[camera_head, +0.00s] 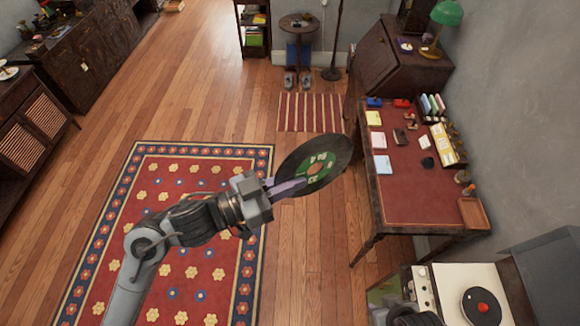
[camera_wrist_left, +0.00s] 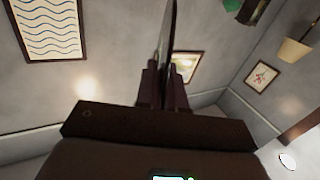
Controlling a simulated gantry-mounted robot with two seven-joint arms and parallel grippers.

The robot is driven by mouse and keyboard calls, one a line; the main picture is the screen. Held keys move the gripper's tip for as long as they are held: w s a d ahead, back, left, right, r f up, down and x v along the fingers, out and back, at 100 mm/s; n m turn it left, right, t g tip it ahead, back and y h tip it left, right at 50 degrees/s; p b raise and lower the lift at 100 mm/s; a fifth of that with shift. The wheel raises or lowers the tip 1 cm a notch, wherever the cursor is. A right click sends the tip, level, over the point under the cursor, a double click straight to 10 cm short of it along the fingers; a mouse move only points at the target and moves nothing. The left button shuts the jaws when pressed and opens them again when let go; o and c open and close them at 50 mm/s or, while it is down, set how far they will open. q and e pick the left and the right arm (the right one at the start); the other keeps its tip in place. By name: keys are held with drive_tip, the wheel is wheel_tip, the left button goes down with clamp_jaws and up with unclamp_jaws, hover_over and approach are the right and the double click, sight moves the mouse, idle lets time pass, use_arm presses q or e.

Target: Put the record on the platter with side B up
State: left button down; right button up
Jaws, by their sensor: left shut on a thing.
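The black record (camera_head: 328,149) with a green label is held up in the air, tilted, above the wooden floor in the head view. The writing on its label is too small to tell the side. My left gripper (camera_head: 290,187) is shut on the record's near edge. In the left wrist view the record (camera_wrist_left: 168,45) stands edge-on between the fingers of the left gripper (camera_wrist_left: 163,88). The dark platter (camera_head: 482,307) with a red centre sits on the cream record player (camera_head: 455,278) at the bottom right, well apart from the record.
A desk with a red top (camera_head: 410,195) stands between the record and the wall, with books, papers and small boxes on it. A dark grey box (camera_head: 555,265) stands right of the player. A patterned rug (camera_head: 130,195) lies on open floor at left.

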use_arm(q)
drive_tip(key=n+p, duration=0.1)
drive_tip(key=n, duration=0.1)
drive_tip(key=n+p, duration=0.1)
drive_tip(key=n, duration=0.1)
drive_tip(key=n+p, duration=0.1)
drive_tip(key=shift+r+n, duration=0.35)
drive_tip(key=shift+n, duration=0.05)
drive_tip(key=n+p, duration=0.3)
drive_tip(key=p, duration=0.5)
drive_tip(key=shift+n, duration=0.4)
drive_tip(key=shift+f+n, duration=0.2)
drive_tip(key=shift+n, duration=0.2)
drive_tip(key=shift+f+n, duration=0.15)
drive_tip(key=shift+n, duration=1.75)
drive_tip(key=n, duration=0.3)
